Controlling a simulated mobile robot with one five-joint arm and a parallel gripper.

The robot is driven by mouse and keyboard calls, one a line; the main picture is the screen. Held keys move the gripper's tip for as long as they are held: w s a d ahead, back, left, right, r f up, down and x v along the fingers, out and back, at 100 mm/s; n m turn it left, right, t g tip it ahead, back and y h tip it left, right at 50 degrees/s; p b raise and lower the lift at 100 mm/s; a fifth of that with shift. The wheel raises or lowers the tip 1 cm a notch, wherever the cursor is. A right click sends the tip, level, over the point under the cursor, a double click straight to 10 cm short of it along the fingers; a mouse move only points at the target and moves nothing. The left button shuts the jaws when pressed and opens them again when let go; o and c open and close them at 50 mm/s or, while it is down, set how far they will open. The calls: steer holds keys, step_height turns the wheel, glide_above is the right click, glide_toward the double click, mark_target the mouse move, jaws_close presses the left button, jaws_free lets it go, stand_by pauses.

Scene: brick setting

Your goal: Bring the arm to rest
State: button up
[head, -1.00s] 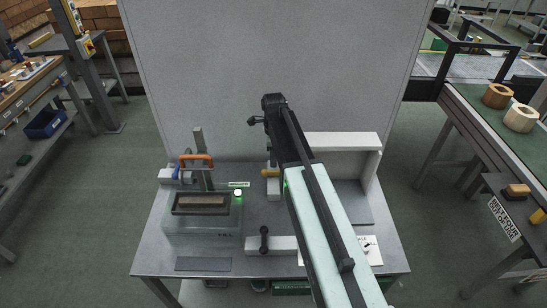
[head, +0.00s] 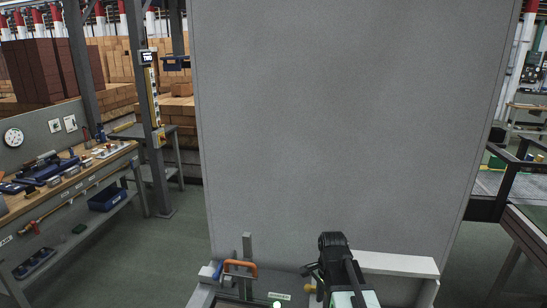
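My arm shows at the bottom of the head view, a little right of the middle. Its dark end and my gripper (head: 313,272) stand above the back of the metal work table (head: 203,298). The gripper's dark fingers point to the left, and whether they are open or shut is too small to tell. I see nothing held in it. The rest of the arm is cut off by the lower picture edge.
A tall grey panel (head: 335,120) stands behind the table. An orange handle (head: 240,264) and a white box-like stand (head: 395,262) are at the table's back. A workbench with tools (head: 70,180) is at left. Green floor (head: 165,255) lies clear between.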

steer(key=s+n, duration=0.6)
steer(key=n, duration=0.6)
steer(key=shift+n, duration=0.3)
